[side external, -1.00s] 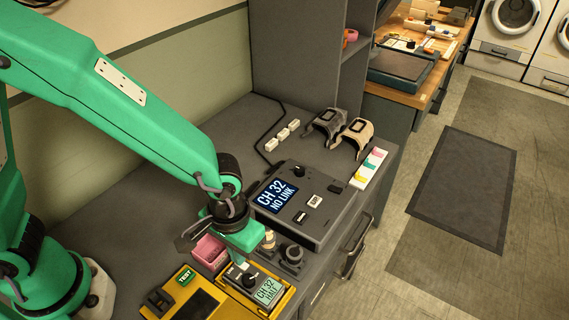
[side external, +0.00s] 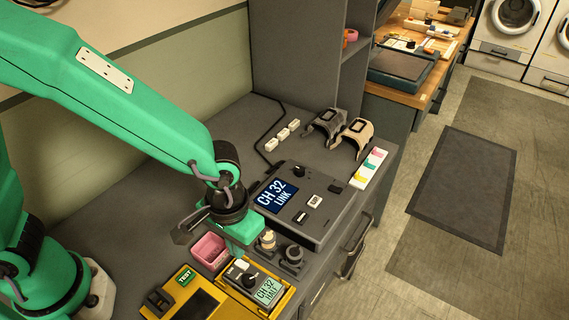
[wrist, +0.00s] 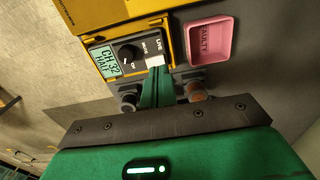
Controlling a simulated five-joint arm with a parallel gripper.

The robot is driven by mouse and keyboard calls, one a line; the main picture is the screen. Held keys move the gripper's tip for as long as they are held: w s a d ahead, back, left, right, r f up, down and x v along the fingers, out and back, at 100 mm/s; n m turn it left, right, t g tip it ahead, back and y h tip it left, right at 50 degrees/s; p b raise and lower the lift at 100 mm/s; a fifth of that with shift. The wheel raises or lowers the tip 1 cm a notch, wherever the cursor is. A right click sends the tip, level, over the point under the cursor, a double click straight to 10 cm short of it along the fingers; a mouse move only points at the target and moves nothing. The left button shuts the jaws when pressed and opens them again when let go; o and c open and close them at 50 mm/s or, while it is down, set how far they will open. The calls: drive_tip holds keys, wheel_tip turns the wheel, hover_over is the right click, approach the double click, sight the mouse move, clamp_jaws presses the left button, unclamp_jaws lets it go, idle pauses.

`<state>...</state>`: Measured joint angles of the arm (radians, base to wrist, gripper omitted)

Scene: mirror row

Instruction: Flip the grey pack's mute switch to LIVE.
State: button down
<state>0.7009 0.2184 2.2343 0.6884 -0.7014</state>
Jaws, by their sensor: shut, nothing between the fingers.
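The grey pack (side external: 256,288) sits in a yellow dock, its small screen reading CH 32 HALF. In the wrist view the pack (wrist: 112,50) shows a black knob and a white switch (wrist: 155,61) beside the labels MUTE and LIVE. Which label the switch is set to I cannot tell. My gripper (wrist: 154,84) is shut and empty, its tips close to the white switch; contact is unclear. In the side view my gripper (side external: 243,240) is above and behind the pack. The console (side external: 325,222) screen reads CH 32 LINK.
A pink tray (side external: 209,251) stands left of the pack; in the wrist view the tray (wrist: 208,42) is marked FAULTY. Two round connectors or knobs (side external: 291,257) stand between pack and console. A yellow tester (side external: 185,300) lies at the front left.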

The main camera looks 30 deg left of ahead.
drive_tip(key=shift+r, duration=2.2)
drive_tip(key=s+a+r+t, duration=0.1)
drive_tip(key=a+r+t, duration=0.1)
drive_tip(key=a+r, duration=0.4)
drive_tip(key=s+a+r+t, duration=0.2)
drive_tip(key=a+r, duration=0.5)
drive_tip(key=a, duration=0.9)
drive_tip(key=shift+s+r+t, duration=0.2)
drive_tip(key=shift+s+t, duration=0.1)
drive_tip(key=shift+t, duration=0.5)
